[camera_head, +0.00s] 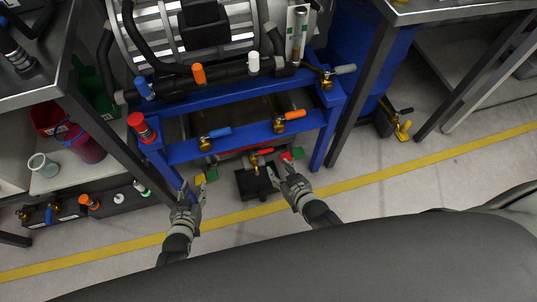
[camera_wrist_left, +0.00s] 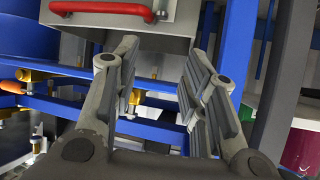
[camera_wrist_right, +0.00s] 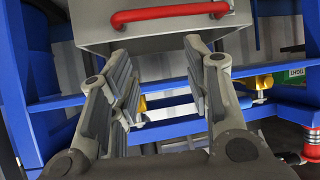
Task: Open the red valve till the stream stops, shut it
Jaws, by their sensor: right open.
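The red-handled valve (camera_head: 264,151) is low under the blue frame in the head view, with a brass body. A black container (camera_head: 246,186) stands on the floor below it. I cannot make out a stream. My left gripper (camera_head: 189,193) is left of the container, apart from the valve; its fingers are spread and empty in the left wrist view (camera_wrist_left: 160,85). My right gripper (camera_head: 283,174) is just right of the container, close to the valve but not visibly on it. Its fingers are open and empty in the right wrist view (camera_wrist_right: 158,85).
A blue-handled valve (camera_head: 217,132) and an orange-handled valve (camera_head: 290,116) sit on the blue frame (camera_head: 183,153). Both wrist views show a grey box with a red bar handle (camera_wrist_right: 170,13). Metal tables flank the frame. Open floor with a yellow line (camera_head: 345,187) lies in front.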

